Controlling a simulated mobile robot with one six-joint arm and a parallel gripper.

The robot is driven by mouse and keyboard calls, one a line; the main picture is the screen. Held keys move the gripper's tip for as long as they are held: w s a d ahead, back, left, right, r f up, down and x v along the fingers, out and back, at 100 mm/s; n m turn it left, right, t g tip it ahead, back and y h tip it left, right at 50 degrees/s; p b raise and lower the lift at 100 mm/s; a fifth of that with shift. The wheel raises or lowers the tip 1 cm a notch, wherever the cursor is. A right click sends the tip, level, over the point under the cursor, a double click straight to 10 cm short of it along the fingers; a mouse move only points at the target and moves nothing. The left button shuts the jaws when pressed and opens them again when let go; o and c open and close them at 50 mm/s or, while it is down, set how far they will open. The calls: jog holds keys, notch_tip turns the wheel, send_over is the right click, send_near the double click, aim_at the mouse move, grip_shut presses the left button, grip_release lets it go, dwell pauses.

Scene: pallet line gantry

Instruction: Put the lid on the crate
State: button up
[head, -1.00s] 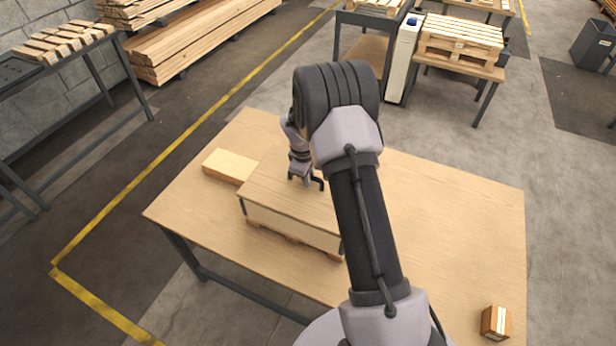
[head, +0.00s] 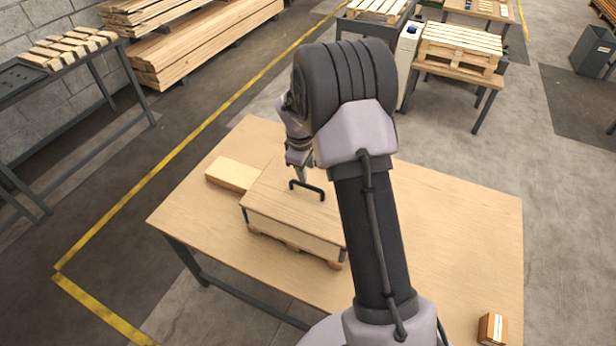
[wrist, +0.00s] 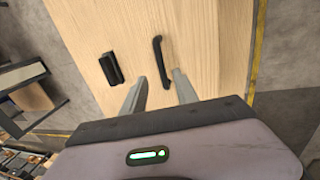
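The crate (head: 293,236) stands on the table with pale side walls and dark corners. The flat wooden lid (head: 270,190) lies over its top and looks level and lined up with it. The lid's black bar handle (head: 314,191) stands up near its middle, and it also shows in the wrist view (wrist: 161,62). My gripper (head: 300,177) is just above the handle. In the wrist view my gripper's (wrist: 160,76) two fingers are apart, with nothing held between them. My arm hides part of the lid's right end and the crate's right side.
A light wooden block (head: 233,174) lies behind and left of the crate. A small brown box (head: 493,328) sits at the table's front right corner. The table (head: 450,220) is clear on the right. A short dark bar (wrist: 110,68) lies left of the handle in the wrist view.

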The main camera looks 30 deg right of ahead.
jog(key=s+a+r+m+t+y, duration=0.1)
jog(key=s+a+r+m, duration=0.1)
jog(key=s+a+r, duration=0.45)
jog(key=s+a+r+m+t, duration=0.1)
jog(key=s+a+r+m, duration=0.2)
jog(key=r, duration=0.6)
jog(key=s+a+r+m+t+y, duration=0.1)
jog(key=s+a+r+m, duration=0.15)
jog(key=s+r, duration=0.4)
jog(key=s+a+r+m+y, duration=0.1)
jog(key=s+a+m, duration=0.1)
jog(key=s, duration=0.5)
jog(key=s+a+r+m+t, duration=0.1)
jog(key=s+a+m, duration=0.1)
jog(key=s+a, duration=0.2)
jog(key=s, duration=0.3)
jog(key=shift+a+r+y, duration=0.25)
jog(key=shift+a+y, duration=0.1)
jog(key=shift+y, duration=0.05)
notch_tip(320, 180, down, 9)
jog(key=b, duration=0.9)
jog(key=shift+f+m, duration=0.1)
jog(key=shift+m, duration=0.15)
